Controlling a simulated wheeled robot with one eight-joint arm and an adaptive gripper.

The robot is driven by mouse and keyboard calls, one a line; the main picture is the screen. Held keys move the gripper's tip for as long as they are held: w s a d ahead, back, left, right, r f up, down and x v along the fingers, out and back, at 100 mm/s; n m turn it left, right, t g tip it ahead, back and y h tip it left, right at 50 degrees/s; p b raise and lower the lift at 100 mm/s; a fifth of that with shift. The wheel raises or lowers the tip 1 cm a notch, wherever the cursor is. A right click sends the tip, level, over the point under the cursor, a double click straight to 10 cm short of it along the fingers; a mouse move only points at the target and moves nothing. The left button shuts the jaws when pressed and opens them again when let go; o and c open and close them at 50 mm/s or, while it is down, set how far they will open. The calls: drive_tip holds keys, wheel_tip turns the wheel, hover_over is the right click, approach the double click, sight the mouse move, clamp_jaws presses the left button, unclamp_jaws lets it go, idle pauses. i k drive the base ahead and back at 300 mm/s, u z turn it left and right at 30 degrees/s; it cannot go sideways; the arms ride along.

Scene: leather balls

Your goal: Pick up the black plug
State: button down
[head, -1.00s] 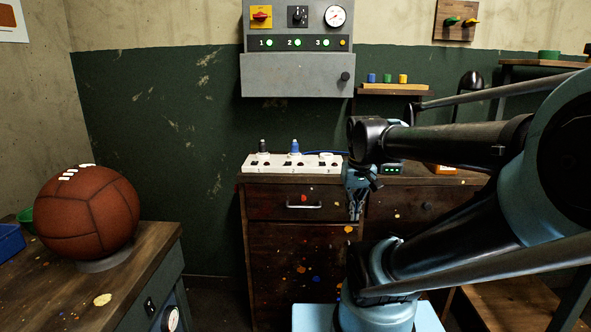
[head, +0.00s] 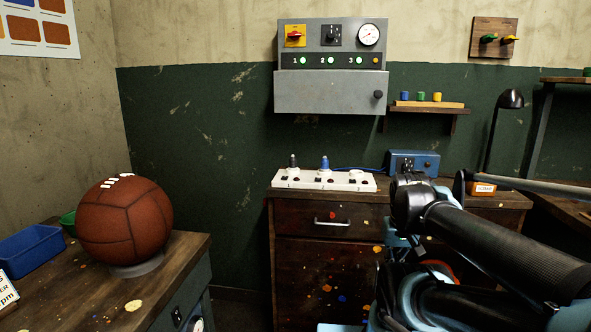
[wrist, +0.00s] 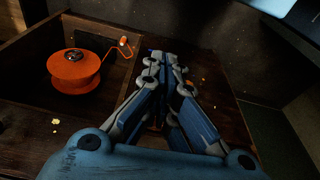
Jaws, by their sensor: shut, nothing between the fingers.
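The black plug (head: 293,161) stands upright at the left end of the white power strip (head: 345,182) on the wooden cabinet in the head view. A blue plug (head: 325,164) stands in the strip just right of it. My gripper (wrist: 165,58) shows in the wrist view with its blue fingers shut and nothing between them. In the head view it is mostly hidden behind my arm, low and to the right of the strip, apart from both plugs. Neither plug shows in the wrist view.
A blue box (head: 425,160) stands right of the strip, joined to the blue cord. An orange reel (wrist: 76,70) lies in a dark wooden compartment left of my gripper. A grey panel (head: 330,92) hangs above the strip. A brown ball (head: 125,225) sits on the left bench.

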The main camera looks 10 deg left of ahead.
sight(293, 166)
drive_tip(key=k, duration=1.2)
drive_tip(key=u, duration=0.35)
drive_tip(key=i, duration=0.7)
drive_tip(key=u, duration=0.2)
